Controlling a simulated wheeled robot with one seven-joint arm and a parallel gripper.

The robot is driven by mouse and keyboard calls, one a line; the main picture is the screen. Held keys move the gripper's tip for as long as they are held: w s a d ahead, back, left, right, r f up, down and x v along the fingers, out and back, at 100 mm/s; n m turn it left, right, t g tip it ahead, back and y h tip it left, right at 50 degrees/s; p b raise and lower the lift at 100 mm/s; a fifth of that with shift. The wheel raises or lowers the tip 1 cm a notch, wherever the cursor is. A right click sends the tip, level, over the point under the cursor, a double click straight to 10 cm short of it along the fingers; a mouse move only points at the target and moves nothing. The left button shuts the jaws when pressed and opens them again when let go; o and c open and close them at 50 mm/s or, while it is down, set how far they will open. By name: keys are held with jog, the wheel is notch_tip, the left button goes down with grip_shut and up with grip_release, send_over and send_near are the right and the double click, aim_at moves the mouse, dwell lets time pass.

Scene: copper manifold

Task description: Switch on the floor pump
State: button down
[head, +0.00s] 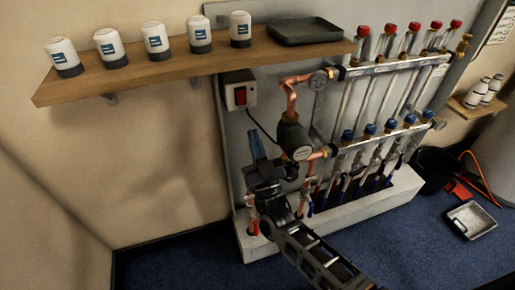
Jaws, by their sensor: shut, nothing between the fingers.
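The floor pump (294,138) is a dark round body with a light face, set in copper pipes left of the manifold. A white switch box (238,89) with a red rocker (240,96) is fixed to the grey board under the shelf; a dark cable runs from it towards the pump. The rocker's on or off position is too small to tell. My gripper (256,143) points upward, with blue fingers shut and empty. In the picture its tips are below and slightly right of the switch box and left of the pump. Contact with the board cannot be told.
A wooden shelf (200,66) with several white-and-dark canisters and a dark tray (303,31) overhangs the switch box. The manifold bars (385,66) with red and blue caps stand to the right. A black bucket (432,170) and a metal tray (472,220) are on the carpet.

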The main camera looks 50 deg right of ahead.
aim_at(242, 105)
jog(key=w+d, duration=0.1)
jog(key=w+d+r, duration=0.1)
jog(key=w, duration=0.1)
jog(key=w+d+r, duration=0.1)
jog(key=w, duration=0.1)
jog(key=shift+w+d+r+p, duration=0.15)
jog(key=shift+w+d+p, duration=0.05)
jog(key=shift+d+p, duration=0.15)
jog(key=shift+w+d, duration=0.3)
jog(key=shift+w, duration=0.2)
jog(key=shift+f+b, duration=0.3)
jog(key=shift+b, duration=0.05)
jog(key=b, duration=0.3)
jog(key=shift+w+d+f+t+h, duration=0.2)
jog(key=shift+w+f+t+h, duration=0.1)
jog(key=shift+w+f+t, duration=0.1)
jog(key=b, duration=0.4)
jog(key=shift+w+d+t, duration=0.2)
jog(key=shift+t, duration=0.2)
jog(key=shift+r, duration=0.25)
